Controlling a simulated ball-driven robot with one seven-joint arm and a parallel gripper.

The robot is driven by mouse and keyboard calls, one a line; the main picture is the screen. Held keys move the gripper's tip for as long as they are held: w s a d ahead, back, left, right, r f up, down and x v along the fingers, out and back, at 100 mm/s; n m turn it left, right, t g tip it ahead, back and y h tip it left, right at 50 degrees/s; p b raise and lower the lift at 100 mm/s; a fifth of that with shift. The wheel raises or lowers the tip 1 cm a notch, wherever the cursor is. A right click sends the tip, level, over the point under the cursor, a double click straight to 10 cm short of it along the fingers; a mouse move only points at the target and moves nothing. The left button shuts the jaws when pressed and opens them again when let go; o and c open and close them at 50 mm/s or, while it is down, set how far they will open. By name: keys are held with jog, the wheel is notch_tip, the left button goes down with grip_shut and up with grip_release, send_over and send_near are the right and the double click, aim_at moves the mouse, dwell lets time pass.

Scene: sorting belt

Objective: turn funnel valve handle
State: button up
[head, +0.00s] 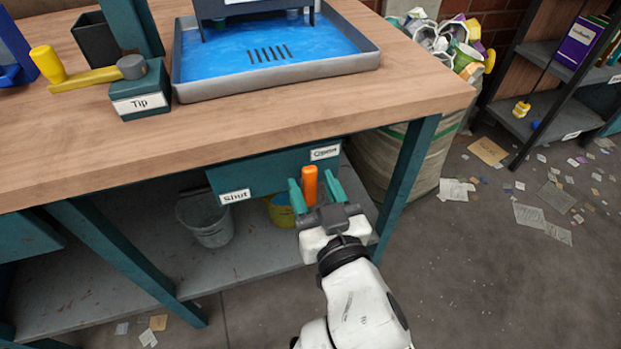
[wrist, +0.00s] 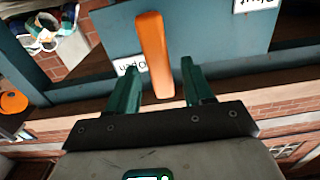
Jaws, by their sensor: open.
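The orange valve handle (head: 310,182) stands out from a teal panel (head: 262,172) under the bench top, near the panel's right end. A "Shut" label (head: 235,196) is at the panel's lower left and an "Open" label (head: 325,153) at its upper right. My gripper (head: 312,190) is open, with one teal finger on each side of the handle. In the wrist view, the handle (wrist: 155,55) lies between the spread fingers (wrist: 158,78), with visible gaps on both sides. Whether the fingertips reach past the handle is hard to tell.
A grey-rimmed tray with a blue bed (head: 280,86) stands on the wooden bench (head: 60,150). A "Tip" box (head: 140,102) with a yellow lever is left of it. A teal bench leg (head: 408,180) and a full sack (head: 375,165) stand right of the panel. Buckets (head: 205,222) sit below.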

jog(key=v, duration=0.9)
jog(key=shift+p, duration=0.3)
jog(key=d+f+m+g+h, duration=0.3)
jog(key=d+f+g+h, duration=0.3)
jog(key=d+f, duration=0.7)
jog(key=s+d+f+g, duration=0.5)
jog(key=s+f, duration=0.1)
jog(key=s, duration=0.2)
jog(key=s+d+f+g, duration=0.5)
jog(key=s, duration=0.3)
notch_tip(320, 180, up, 27)
jog(key=s+p, duration=0.1)
jog(key=p, duration=2.7)
jog(key=shift+s+r+y, duration=0.25)
jog(key=shift+s+y, duration=0.1)
jog(key=shift+y, duration=0.05)
